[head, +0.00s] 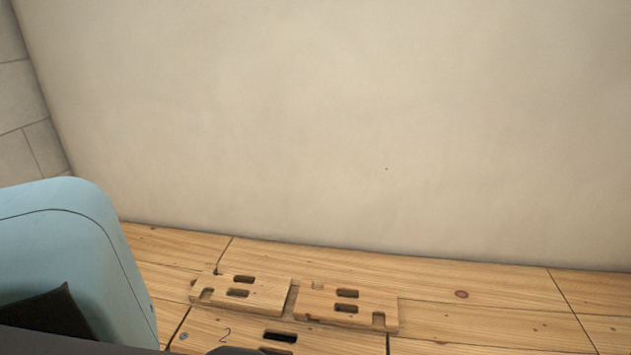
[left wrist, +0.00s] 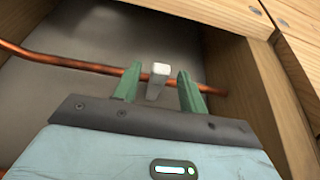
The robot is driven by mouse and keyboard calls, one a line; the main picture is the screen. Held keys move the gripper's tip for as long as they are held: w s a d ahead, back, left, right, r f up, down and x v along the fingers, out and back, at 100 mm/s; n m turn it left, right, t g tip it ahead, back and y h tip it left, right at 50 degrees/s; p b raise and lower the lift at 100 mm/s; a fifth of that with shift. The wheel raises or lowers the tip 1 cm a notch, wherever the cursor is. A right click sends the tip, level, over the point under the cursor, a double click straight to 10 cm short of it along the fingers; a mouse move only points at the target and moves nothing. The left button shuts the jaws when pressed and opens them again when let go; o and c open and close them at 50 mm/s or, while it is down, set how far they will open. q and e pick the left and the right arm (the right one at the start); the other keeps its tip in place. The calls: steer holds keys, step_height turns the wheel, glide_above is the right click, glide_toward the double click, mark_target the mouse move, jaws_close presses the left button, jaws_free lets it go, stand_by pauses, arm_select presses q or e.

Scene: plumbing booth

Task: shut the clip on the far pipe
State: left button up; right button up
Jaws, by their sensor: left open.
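In the left wrist view a copper pipe (left wrist: 75,63) runs across a recess, from the left edge to the wooden side at the right. A small clip (left wrist: 159,69) with a pale, blocky top and a grey lower part is at the pipe. I cannot tell whether the clip is shut. My left gripper (left wrist: 158,78) is open, with one green finger on each side of the clip. I see no clear contact between the fingers and the clip. The head view shows neither pipe nor clip. My right gripper is not in view.
In the head view two slotted wooden plates (head: 240,290) (head: 350,303) lie on a plank surface (head: 480,290) against a plain wall (head: 350,120). In the left wrist view a wooden side (left wrist: 245,85) stands close right of the gripper, and planks (left wrist: 225,12) overhang at the top.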

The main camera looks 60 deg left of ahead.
arm_select(q)
steer(key=p+v, duration=0.2)
steer(key=v, duration=0.5)
steer(key=shift+s+d+p, duration=0.2)
steer(key=shift+d+p, duration=0.05)
steer(key=shift+p, duration=0.15)
steer(key=shift+r, duration=0.15)
